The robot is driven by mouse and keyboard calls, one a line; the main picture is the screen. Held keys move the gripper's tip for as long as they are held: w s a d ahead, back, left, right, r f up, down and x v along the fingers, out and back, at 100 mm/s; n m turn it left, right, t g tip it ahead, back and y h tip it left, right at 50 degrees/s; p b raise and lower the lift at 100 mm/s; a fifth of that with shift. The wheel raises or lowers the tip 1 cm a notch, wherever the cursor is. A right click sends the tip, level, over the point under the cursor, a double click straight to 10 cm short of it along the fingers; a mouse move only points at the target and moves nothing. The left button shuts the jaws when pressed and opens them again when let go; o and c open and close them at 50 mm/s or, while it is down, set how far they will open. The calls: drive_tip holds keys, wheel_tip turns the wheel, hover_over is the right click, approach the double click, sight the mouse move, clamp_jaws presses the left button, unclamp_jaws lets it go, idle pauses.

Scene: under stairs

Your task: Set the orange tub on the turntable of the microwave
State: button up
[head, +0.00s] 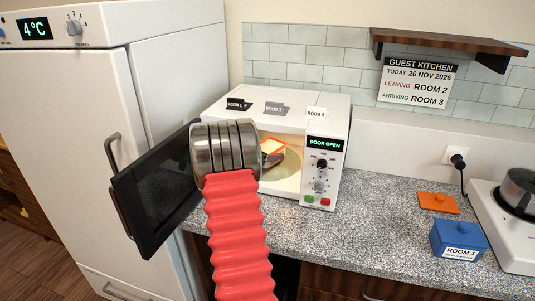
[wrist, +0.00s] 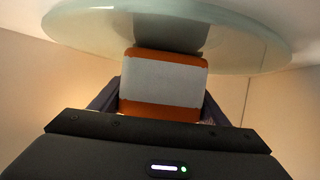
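The orange tub (head: 273,147), with a pale face and orange edges, is inside the open microwave (head: 328,172). In the wrist view the tub (wrist: 165,82) fills the space between the fingers of my gripper (wrist: 162,100), which look closed on its two sides. In the head view my wrist hides much of the gripper and part of the microwave opening. The glass turntable (wrist: 255,45) spans the top of the wrist view, and its rim passes behind the tub. It also shows in the head view (head: 290,165). I cannot tell whether tub and turntable touch.
The dark microwave door (head: 155,195) stands open at the left, near the fridge (head: 180,95). On the counter at right are a blue tub (head: 458,239) labelled ROOM 1, an orange lid (head: 438,203) and a hob (head: 510,225) with a pot. The counter's middle is clear.

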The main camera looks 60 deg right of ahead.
drive_tip(key=o, duration=0.4)
drive_tip(key=shift+r, duration=0.1)
drive_tip(key=shift+a+r, duration=0.1)
drive_tip(key=v, duration=0.7)
drive_tip(key=shift+w+a, duration=0.1)
drive_tip(key=shift+a, duration=0.05)
idle(0.6)
drive_tip(key=shift+r, duration=0.1)
